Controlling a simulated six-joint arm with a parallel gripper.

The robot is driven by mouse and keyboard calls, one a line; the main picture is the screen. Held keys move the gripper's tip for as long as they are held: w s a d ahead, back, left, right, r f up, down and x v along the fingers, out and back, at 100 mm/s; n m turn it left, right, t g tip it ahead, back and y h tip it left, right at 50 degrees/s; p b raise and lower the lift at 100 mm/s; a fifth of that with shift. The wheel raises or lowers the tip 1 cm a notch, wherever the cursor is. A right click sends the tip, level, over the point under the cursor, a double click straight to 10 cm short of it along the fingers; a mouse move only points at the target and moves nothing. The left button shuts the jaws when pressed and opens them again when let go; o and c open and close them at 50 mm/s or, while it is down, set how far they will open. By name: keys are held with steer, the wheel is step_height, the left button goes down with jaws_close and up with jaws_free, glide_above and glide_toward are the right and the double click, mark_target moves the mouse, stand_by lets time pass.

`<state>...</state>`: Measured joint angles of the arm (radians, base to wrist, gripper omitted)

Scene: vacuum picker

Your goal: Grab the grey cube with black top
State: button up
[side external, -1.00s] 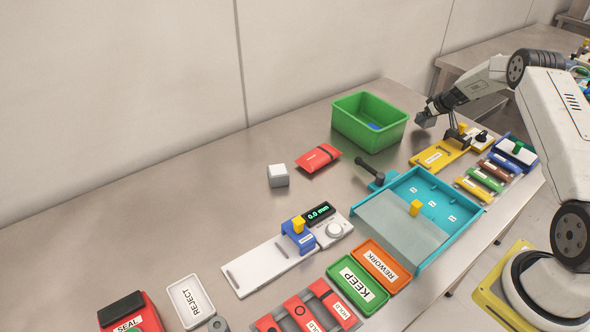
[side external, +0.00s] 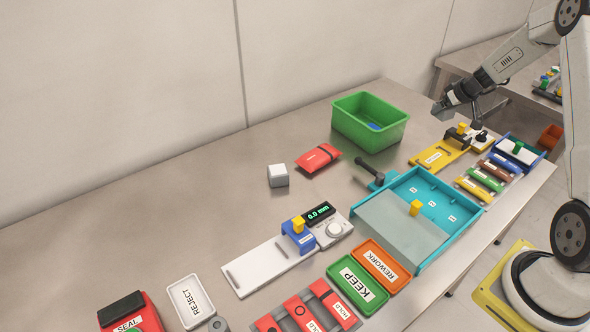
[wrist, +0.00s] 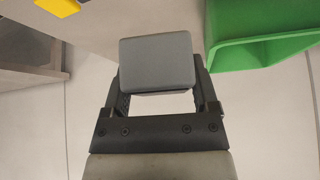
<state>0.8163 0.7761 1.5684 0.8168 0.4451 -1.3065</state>
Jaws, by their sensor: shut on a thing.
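My gripper (side external: 451,103) is shut on a grey cube (side external: 441,111) and holds it above the table, to the right of the green bin. In the wrist view the grey cube (wrist: 157,62) sits between the two fingers of my gripper (wrist: 160,92). One plain grey face is toward that camera. I cannot make out a black top on it.
A pale cube (side external: 278,176) stands on the table beside a red pouch (side external: 318,158). The green bin (side external: 384,138) holds something blue. A yellow fixture (side external: 431,158) and coloured bars (side external: 480,180) lie below my gripper. The table's back left is clear.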

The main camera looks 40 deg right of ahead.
mark_target(445, 116)
steer(key=shift+s+a+r, duration=0.4)
steer(key=shift+s+a, duration=0.1)
steer(key=shift+s, duration=0.2)
steer(key=shift+s+a+r, duration=0.35)
steer(key=shift+s+a, duration=0.1)
steer(key=shift+s, duration=0.25)
steer(key=shift+s+a+r, duration=0.4)
steer(key=shift+s+a, duration=0.1)
steer(key=shift+s, duration=0.2)
